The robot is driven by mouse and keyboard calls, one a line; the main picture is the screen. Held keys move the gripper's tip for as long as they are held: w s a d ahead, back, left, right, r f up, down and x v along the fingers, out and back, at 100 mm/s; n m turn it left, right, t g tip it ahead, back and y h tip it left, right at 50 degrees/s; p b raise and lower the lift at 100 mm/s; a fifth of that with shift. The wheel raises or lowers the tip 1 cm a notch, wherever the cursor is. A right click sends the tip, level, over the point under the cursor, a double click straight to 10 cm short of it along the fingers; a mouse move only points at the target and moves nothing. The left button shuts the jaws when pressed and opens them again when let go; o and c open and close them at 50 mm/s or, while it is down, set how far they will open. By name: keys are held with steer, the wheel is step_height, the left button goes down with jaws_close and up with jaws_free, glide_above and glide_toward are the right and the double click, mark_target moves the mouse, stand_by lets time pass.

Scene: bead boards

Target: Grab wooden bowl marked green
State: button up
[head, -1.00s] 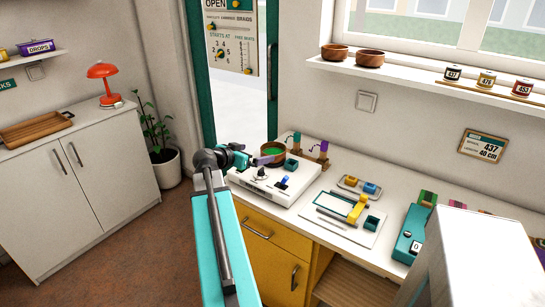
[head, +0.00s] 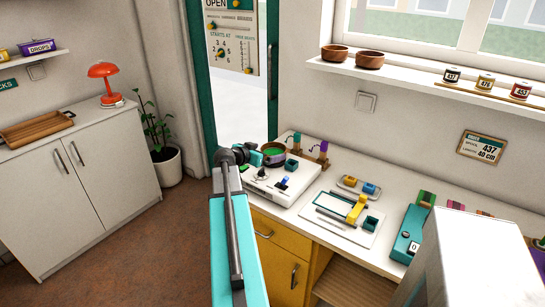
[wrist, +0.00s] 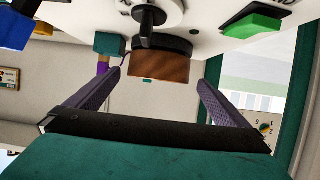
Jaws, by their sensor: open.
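The wooden bowl with green contents (head: 274,154) stands at the back of the white board on the counter in the head view. In the head view my wrist is just left of the bowl, and the fingers are hard to make out there. I cannot tell the exact gap from fingers to bowl.
A teal block (head: 292,165) stands right of the bowl, with small hook stands (head: 321,152) behind. The white board (head: 268,187) carries a black knob (wrist: 150,15) close to the bowl. Two plain wooden bowls (head: 369,59) sit on the window shelf.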

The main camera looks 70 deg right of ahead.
mark_target(280, 148)
steer(key=shift+s+d+p, duration=0.15)
steer(key=shift+d+p, duration=0.3)
steer(key=shift+d, duration=0.1)
steer(key=p+x, duration=0.1)
steer(key=x, duration=0.1)
steer(key=shift+s+d, duration=0.1)
steer(key=shift+d, duration=0.25)
steer(key=shift+p+x, duration=0.3)
steer(key=shift+x, duration=0.45)
steer(key=shift+a+f, duration=0.1)
steer(key=c, duration=1)
steer(key=shift+r+b, duration=1.15)
steer(key=shift+r, duration=3.85)
